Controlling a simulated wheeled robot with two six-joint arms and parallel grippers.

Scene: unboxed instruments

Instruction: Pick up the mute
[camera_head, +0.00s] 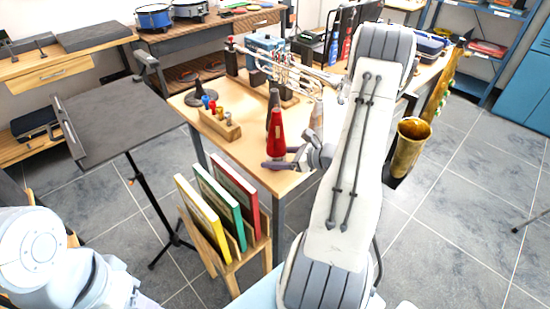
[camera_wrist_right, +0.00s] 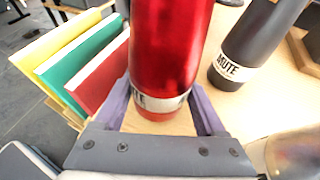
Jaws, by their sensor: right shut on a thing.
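A red cone-shaped mute (camera_head: 276,140) stands upright near the front corner of the wooden table (camera_head: 247,150). In the right wrist view the red mute (camera_wrist_right: 170,50) has a pale label band low on its side. My right gripper (camera_head: 283,164) is shut on the red mute near its base, with a finger on each side (camera_wrist_right: 166,108). A dark mute (camera_wrist_right: 250,50) labelled "MUTE" stands upright just behind it; it also shows in the head view (camera_head: 273,97). My left gripper is out of frame; only part of my left arm shows at the lower left.
A wooden block with colourful pegs (camera_head: 220,124) stands left of the mutes. A silver trumpet (camera_head: 285,72) lies on a stand at the back. A rack with yellow, green and red books (camera_head: 222,215) stands before the table. A brass saxophone (camera_head: 410,143) is at right.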

